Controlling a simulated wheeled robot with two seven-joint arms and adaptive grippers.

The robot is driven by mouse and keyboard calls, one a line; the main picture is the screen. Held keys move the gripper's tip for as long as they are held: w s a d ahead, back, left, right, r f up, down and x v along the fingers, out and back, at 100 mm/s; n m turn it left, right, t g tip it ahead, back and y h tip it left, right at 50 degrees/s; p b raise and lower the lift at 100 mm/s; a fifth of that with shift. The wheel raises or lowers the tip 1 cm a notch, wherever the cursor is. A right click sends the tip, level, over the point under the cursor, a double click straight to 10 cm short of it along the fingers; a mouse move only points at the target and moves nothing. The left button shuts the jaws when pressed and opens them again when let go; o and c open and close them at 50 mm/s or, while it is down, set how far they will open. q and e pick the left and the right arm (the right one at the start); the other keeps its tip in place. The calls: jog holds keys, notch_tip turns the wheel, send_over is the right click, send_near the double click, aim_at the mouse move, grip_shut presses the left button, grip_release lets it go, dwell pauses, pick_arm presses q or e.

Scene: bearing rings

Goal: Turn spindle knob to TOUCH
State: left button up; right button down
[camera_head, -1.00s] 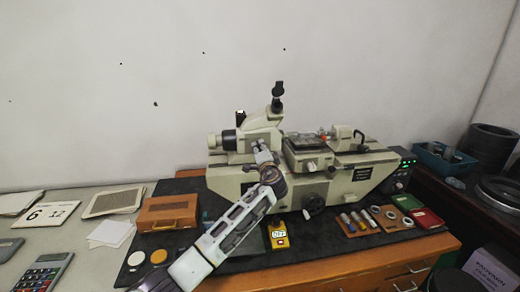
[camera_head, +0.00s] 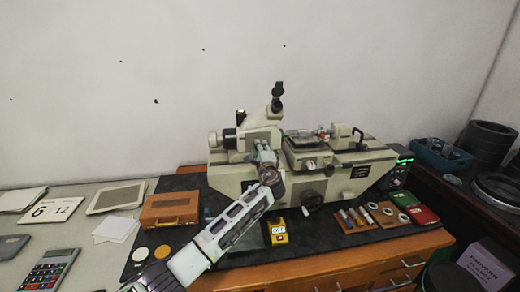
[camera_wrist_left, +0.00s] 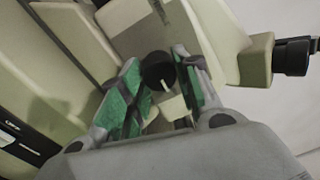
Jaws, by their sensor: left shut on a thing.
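The cream measuring machine (camera_head: 231,179) stands on a black mat against the wall. My left gripper (camera_head: 264,152) is at its front, below the eyepiece column, and hides the spindle knob in the head view. In the left wrist view the knob (camera_wrist_left: 157,70) is round and black with a white pointer mark. It sits between the green-padded fingers of my left gripper (camera_wrist_left: 160,85), which is shut on it. The TOUCH label cannot be read in either view. My right gripper is not in view.
A wooden box (camera_head: 170,208) and a yellow meter (camera_head: 277,231) are near my left arm. Ring and pin trays (camera_head: 356,218) lie at the machine's front right. A blue bin (camera_head: 440,157) stands at right.

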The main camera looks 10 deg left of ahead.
pick_arm(q)
jog(key=shift+f, duration=0.1)
jog(key=o, duration=1)
jog(key=shift+d, duration=0.1)
jog(key=shift+s, duration=0.15)
jog(key=v, duration=1.1)
jog(key=shift+s+d, duration=0.1)
jog(key=shift+s, duration=0.25)
jog(key=shift+f, duration=0.1)
